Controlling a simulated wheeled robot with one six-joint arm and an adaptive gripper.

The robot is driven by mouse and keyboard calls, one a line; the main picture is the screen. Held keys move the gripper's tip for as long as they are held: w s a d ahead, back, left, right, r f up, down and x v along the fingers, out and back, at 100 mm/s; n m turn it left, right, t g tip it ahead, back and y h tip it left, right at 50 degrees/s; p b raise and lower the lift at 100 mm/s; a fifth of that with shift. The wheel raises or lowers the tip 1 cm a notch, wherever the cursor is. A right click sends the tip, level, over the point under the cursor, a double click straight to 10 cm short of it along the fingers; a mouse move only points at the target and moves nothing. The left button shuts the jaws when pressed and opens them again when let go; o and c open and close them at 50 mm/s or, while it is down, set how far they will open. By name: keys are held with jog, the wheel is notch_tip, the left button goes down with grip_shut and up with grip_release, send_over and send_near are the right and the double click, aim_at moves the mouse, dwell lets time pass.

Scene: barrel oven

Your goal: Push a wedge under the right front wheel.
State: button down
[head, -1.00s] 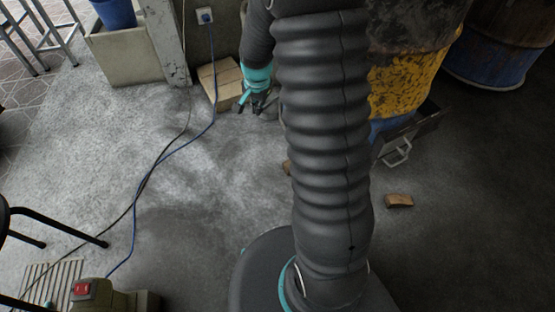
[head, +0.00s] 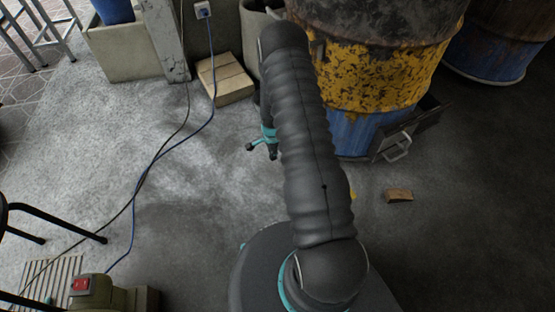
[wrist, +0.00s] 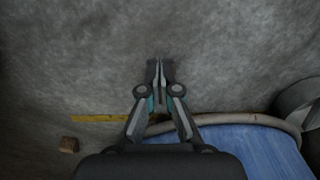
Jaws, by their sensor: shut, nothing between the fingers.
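A brown wooden wedge-like block (head: 399,195) lies on the floor, right of my arm and in front of the barrel oven (head: 385,75). A small brown block also shows at lower left in the wrist view (wrist: 69,144); I cannot tell whether it is the same one. No wheel can be made out. My gripper (head: 270,152) is low over the floor, left of the barrel, partly behind my arm. In the wrist view its fingertips (wrist: 160,70) are together over bare floor, shut and empty, apart from the brown block.
A drawer with a handle (head: 397,147) sticks out at the barrel's base. A cardboard-coloured box (head: 226,80) stands behind my gripper. A blue cable (head: 160,152) crosses the floor at left. A yellow strip (wrist: 98,118) and blue surface (wrist: 250,150) show in the wrist view.

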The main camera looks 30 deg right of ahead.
notch_tip(320, 180, down, 9)
jog(key=d, duration=0.3)
jog(key=shift+f, duration=0.15)
jog(key=shift+d, duration=0.5)
jog(key=d+b, duration=0.1)
jog(key=d, duration=0.1)
jog(key=d+b, duration=0.2)
jog(key=shift+w+d+f+b, duration=0.1)
jog(key=shift+w+f+b, duration=0.1)
jog(key=shift+b, duration=0.1)
jog(key=shift+d+r, duration=0.2)
jog(key=shift+d, duration=0.1)
